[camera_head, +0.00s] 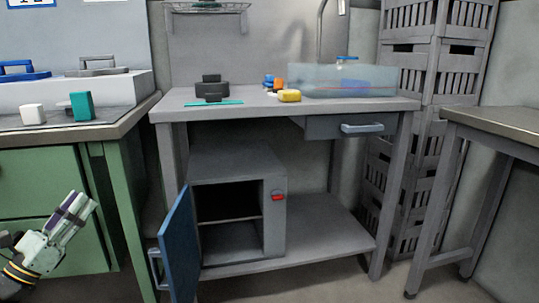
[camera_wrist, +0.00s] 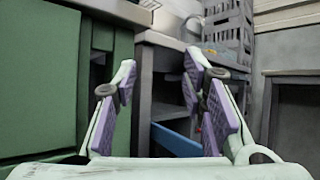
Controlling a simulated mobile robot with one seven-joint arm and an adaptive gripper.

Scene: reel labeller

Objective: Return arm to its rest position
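My gripper (camera_head: 72,213) is at the lower left of the head view, in front of the green cabinet and pointing up and to the right. In the wrist view my gripper (camera_wrist: 160,80) has its two purple-padded fingers spread well apart. Nothing is between the fingertips, so it is open and empty. Most of my arm is outside the head view; only its end shows.
A green cabinet (camera_head: 52,198) stands close behind my gripper. A grey workbench (camera_head: 240,115) holds a clear bin (camera_head: 340,82) and small items. Below it, a grey box (camera_head: 273,232) has its blue door (camera_head: 180,247) swung open. Stacked crates (camera_head: 432,75) stand behind, and another table (camera_head: 500,122) at right.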

